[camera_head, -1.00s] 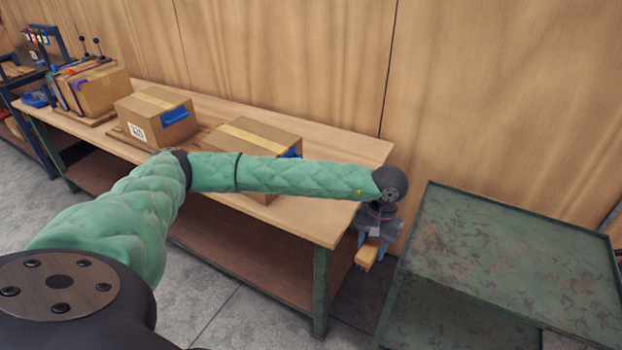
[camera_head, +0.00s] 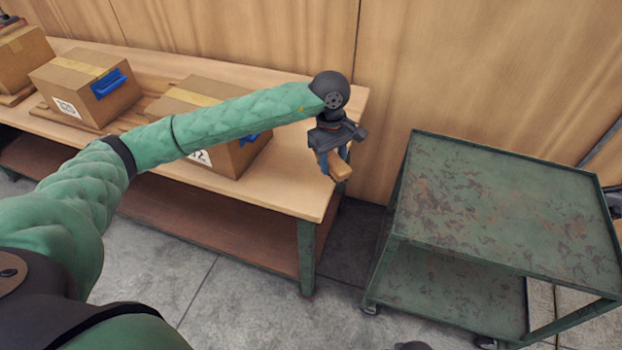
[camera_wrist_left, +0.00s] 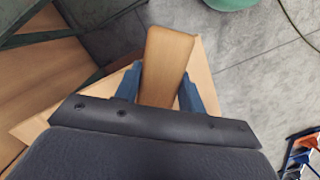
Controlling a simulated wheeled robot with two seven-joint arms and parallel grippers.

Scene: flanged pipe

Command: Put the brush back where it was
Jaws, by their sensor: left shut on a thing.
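The brush (camera_head: 341,170) shows as a wooden block held in my left gripper (camera_head: 334,160). In the left wrist view the brush (camera_wrist_left: 167,58) sticks out between the two blue fingers of the gripper (camera_wrist_left: 160,88), which are shut on it. Its bristles are hidden. The gripper hangs near the right end of the wooden workbench (camera_head: 285,195), in front of the wall. Whether it is over the bench edge or just beside it is hard to tell. My right gripper is not in view.
A green, rust-worn metal cart (camera_head: 490,205) stands to the right, with a gap of floor between. In the wrist view, blue and orange items (camera_wrist_left: 303,150) show at lower right.

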